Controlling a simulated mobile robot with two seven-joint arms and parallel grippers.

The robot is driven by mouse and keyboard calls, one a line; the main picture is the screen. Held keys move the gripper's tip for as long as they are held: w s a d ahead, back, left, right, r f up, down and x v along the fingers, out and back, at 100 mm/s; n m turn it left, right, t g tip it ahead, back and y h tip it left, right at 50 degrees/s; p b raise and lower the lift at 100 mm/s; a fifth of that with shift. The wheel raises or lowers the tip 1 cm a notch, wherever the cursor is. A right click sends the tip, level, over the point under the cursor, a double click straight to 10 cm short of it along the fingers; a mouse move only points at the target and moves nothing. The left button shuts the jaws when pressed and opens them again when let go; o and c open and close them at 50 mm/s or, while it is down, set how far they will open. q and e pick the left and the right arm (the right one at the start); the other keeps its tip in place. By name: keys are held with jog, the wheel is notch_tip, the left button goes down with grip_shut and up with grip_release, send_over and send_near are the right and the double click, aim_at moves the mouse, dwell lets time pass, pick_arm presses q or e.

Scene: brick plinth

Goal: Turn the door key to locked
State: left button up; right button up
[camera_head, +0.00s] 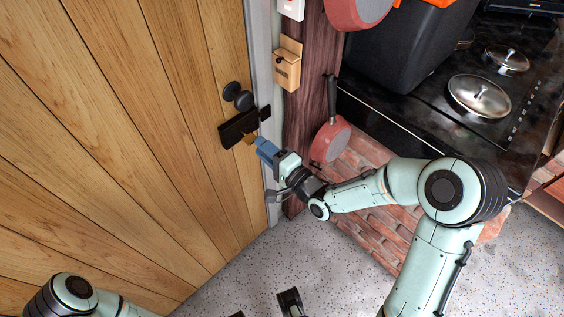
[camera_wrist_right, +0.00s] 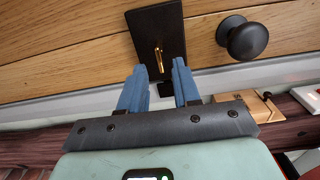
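A black lock plate (camera_head: 238,127) is mounted on the wooden door (camera_head: 130,120) near its right edge. The plate also shows in the wrist view (camera_wrist_right: 153,22), with a thin brass key (camera_wrist_right: 159,56) standing out of it. In that view the key looks narrow and nearly upright. My right gripper (camera_wrist_right: 159,70) faces the plate with its two blue fingers apart. The key lies in line with the gap between the fingertips, and neither finger clearly touches it. In the head view the right gripper's blue fingers (camera_head: 265,149) are just below the plate.
A black round door knob (camera_head: 236,93) sits above the plate; the wrist view shows it at right (camera_wrist_right: 244,38). A wooden box (camera_head: 288,66) and red pans (camera_head: 330,138) hang beside the door frame. A stove with lids (camera_head: 480,95) stands at right, above brickwork.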

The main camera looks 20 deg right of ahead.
jog(key=b+v, duration=0.2)
jog(key=v, duration=0.6)
dwell(0.4)
